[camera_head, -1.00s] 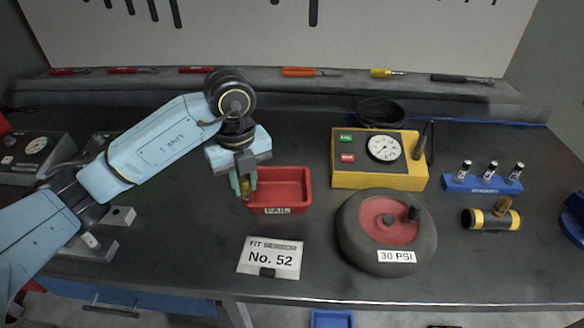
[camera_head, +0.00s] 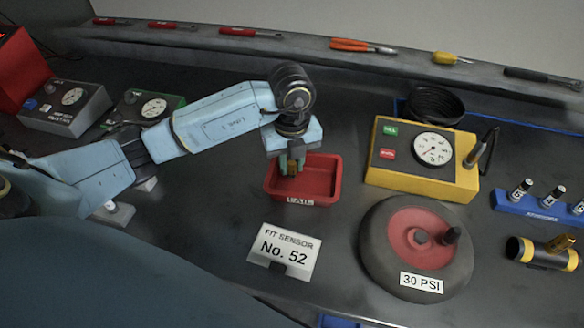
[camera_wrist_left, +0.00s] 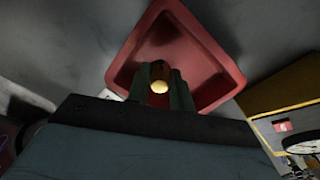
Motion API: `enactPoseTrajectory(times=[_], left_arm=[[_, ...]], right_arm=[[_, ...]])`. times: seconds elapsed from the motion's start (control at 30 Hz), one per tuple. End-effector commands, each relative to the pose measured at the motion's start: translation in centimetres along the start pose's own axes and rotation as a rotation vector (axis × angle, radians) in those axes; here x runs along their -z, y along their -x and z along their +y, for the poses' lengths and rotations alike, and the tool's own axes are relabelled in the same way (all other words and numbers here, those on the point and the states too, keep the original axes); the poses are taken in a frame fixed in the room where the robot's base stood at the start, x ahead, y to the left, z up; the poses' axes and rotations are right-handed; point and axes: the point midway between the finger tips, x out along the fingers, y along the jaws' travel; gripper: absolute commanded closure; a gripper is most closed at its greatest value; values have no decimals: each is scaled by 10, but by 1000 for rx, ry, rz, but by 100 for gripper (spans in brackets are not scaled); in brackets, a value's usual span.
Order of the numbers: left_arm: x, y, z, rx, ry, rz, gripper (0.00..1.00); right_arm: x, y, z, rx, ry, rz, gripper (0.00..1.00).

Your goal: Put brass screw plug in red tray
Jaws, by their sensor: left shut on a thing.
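The brass screw plug (camera_head: 292,168) is a small gold-coloured piece held between the fingertips of my left gripper (camera_head: 291,163). In the left wrist view, the plug (camera_wrist_left: 159,86) shows as a round brass end between the two greenish fingers (camera_wrist_left: 159,88). The red tray (camera_head: 322,183), labelled FAIL, stands on the dark bench. My left gripper points down over the tray's left part, with the plug over the tray's inside. I cannot tell whether the plug touches the tray floor. My right gripper is not in view.
A white sign reading No. 52 (camera_head: 284,252) stands in front of the tray. A wheel marked 30 PSI (camera_head: 375,245) lies to the right, below a yellow gauge box (camera_head: 456,185). A blue holder with several valves (camera_head: 535,207) is at far right.

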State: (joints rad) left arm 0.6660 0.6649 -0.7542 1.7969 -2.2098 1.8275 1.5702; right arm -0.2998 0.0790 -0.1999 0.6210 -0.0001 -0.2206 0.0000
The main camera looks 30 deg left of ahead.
Motion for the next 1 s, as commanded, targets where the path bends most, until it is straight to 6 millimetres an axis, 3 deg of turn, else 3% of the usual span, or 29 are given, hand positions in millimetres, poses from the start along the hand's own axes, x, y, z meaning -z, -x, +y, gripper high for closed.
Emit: enactPoseTrajectory(times=[0.13,0.5,0.53,0.67,1.0], left_arm=[[1,-21,0,-1,0,2,100],[0,-26,0,0,-1,0,100],[0,-25,0,0,-1,0,74],[0,-25,0,0,-1,0,57],[0,-21,0,1,0,0,56]], right_arm=[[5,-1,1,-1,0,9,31],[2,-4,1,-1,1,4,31],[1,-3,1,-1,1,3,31],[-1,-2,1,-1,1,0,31],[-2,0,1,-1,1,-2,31]])
